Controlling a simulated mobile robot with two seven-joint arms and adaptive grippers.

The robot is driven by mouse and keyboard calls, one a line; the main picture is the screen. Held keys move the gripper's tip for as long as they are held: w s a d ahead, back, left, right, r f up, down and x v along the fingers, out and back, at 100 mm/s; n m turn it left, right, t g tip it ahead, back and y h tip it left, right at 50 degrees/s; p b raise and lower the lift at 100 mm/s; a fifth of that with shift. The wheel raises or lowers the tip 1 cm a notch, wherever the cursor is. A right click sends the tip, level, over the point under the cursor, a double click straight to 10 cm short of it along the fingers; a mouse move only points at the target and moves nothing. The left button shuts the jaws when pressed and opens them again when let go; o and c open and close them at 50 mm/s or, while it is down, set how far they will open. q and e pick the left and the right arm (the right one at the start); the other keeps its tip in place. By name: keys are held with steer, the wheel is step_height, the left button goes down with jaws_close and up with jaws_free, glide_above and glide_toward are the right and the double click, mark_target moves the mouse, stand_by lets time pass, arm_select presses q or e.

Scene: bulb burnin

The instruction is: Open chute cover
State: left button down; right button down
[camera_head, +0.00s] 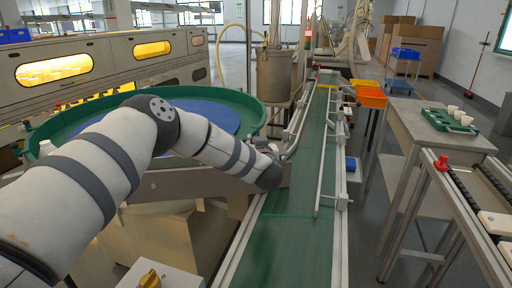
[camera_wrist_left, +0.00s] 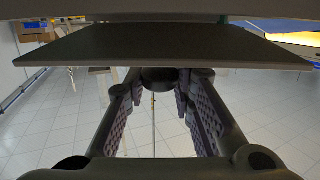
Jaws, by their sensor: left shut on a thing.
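The chute cover shows in the left wrist view as a wide dark flat plate (camera_wrist_left: 190,45) across the top of the picture. My left gripper (camera_wrist_left: 158,88) is just under it, its two padded fingers on either side of a dark rounded piece at the plate's lower edge, and shut on it. In the head view my left arm reaches over the grey metal chute (camera_head: 170,186) beside the green turntable (camera_head: 60,130). Its wrist end is at the left edge of the green conveyor (camera_head: 290,235); the fingers and their hold are hidden there. My right gripper is not in view.
A metal bucket (camera_head: 274,75) stands beyond the wrist. Metal guide rails (camera_head: 322,165) run along the conveyor. At the right are a table with a green tray of white cups (camera_head: 450,121), an orange bin (camera_head: 371,97) and a rack with a red knob (camera_head: 441,163).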

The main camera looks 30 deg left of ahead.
arm_select(q)
steer(key=shift+w+a+r+g+h, duration=0.1)
steer(key=shift+w+r+g+h, duration=0.1)
steer(key=shift+r+g+h, duration=0.3)
steer(key=shift+w+a+r+g, duration=0.3)
steer(key=shift+r+g, duration=0.05)
steer(key=shift+g, duration=0.15)
steer(key=shift+w+a+r+g+h+b, duration=0.35)
steer(key=shift+g+h+b, duration=0.2)
steer(key=shift+g+h, duration=0.2)
steer(key=shift+w+a+r+g+h+b, duration=0.2)
steer(key=shift+w+r+g+h+b, duration=0.15)
steer(key=shift+r+h, duration=0.1)
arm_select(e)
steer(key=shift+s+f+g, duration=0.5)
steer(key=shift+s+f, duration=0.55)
arm_select(q)
steer(key=c, duration=1.4)
jaws_free()
steer(key=v, duration=1.2)
